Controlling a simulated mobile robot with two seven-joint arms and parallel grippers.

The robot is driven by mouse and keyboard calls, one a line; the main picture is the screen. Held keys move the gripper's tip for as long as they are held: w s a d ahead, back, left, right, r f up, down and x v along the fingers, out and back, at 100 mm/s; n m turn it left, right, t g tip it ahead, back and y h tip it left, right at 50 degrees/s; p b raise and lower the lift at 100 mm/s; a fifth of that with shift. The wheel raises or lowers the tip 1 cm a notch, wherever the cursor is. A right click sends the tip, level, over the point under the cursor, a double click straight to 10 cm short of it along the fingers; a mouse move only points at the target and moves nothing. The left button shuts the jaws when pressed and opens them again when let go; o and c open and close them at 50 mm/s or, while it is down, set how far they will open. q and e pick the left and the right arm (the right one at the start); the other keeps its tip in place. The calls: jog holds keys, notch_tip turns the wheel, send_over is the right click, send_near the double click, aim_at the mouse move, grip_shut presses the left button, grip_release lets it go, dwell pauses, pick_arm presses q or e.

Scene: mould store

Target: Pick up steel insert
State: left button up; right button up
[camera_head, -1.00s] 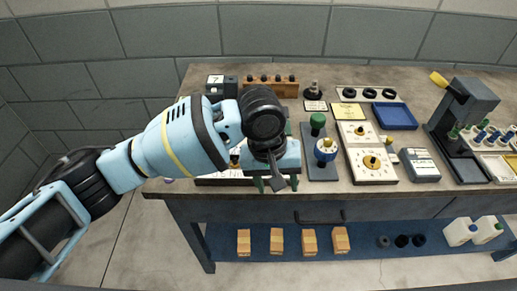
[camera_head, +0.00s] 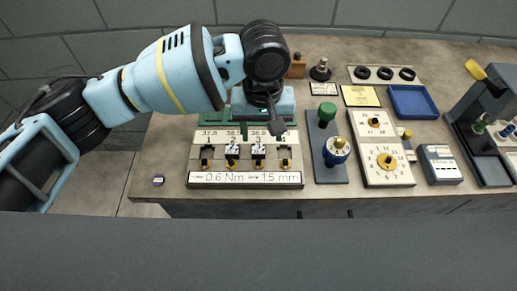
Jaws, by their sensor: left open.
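A rack (camera_head: 294,179) marked "0.6 Nm" and "1.5 mm" lies at the front left of the bench. Two small silver blocks, the left one (camera_head: 232,153) and the right one (camera_head: 258,153), sit in its middle places. They look like steel inserts; which one is meant I cannot tell. My left gripper (camera_head: 275,127) is open, over the rack's back edge and above the right block in the picture. It appears apart from both blocks. My right gripper is out of view.
Right of the rack stand a dark stand with green and blue knobs (camera_head: 326,112), a cream dial panel (camera_head: 398,172), a grey box (camera_head: 440,163), a blue tray (camera_head: 432,103) and a dark press (camera_head: 470,125).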

aim_at(258, 148)
pick_arm(q)
jog(key=shift+w+f, duration=0.15)
jog(key=shift+f, duration=0.35)
jog(key=shift+a+f, duration=0.2)
jog(key=shift+f, duration=1.1)
jog(key=shift+a+f, duration=0.2)
jog(key=shift+f, duration=1.05)
grip_shut()
